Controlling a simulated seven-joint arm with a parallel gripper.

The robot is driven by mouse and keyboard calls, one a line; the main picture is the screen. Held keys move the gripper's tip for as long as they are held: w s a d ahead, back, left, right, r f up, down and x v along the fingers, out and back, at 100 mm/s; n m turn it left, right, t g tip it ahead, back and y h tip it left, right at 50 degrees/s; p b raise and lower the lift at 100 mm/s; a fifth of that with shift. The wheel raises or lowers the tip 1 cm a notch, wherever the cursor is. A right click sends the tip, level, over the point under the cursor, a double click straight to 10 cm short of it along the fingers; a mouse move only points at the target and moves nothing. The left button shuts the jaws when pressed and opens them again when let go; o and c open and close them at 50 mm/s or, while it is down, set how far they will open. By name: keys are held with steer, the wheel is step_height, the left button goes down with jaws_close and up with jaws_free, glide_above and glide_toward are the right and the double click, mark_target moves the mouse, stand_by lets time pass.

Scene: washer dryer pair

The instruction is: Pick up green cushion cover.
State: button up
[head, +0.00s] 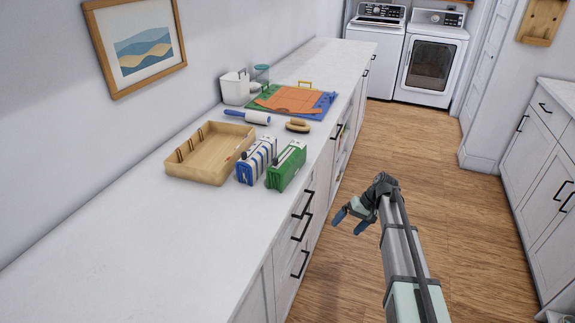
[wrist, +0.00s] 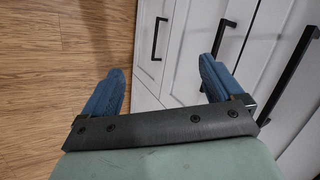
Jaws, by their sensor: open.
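A green block-like item (head: 286,166) with a pale strip on top stands near the front edge of the counter in the head view. It may be the green cushion cover, but I cannot tell for certain. A blue-and-white striped item (head: 257,161) of similar shape stands just left of it. My gripper (head: 350,221) is open and empty over the floor, right of the counter and apart from the green item. In the wrist view its blue fingers (wrist: 160,72) are spread, with floor and cabinet fronts beyond. No green item shows there.
The white counter (head: 120,260) is bare toward the near end. A wooden tray (head: 211,152), lint roller (head: 247,117), brush (head: 298,125) and orange piece (head: 292,99) on a colored mat lie around or behind. Cabinet handles (head: 302,229) stick out along the front.

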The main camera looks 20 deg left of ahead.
steer(key=w+a+r+n+y, duration=0.1)
steer(key=w+a+r, duration=0.25)
steer(key=r, duration=0.35)
steer(key=w+a+r+n, duration=0.1)
steer(key=w+a+r, duration=0.25)
steer(key=r, duration=0.45)
step_height(320, 180, up, 21)
steer(key=m+t+h, duration=0.3)
steer(key=m+h, duration=0.3)
steer(key=m, duration=0.2)
glide_above(287, 163)
steer(key=w+a, duration=0.2)
steer(key=w, duration=0.2)
steer(key=shift+w+d, duration=0.15)
steer(key=shift+d, duration=0.1)
step_height(287, 163, down, 14)
steer(key=shift+r, duration=0.1)
steer(key=shift+a, duration=0.1)
steer(key=c, duration=1.3)
steer(key=shift+r, duration=0.1)
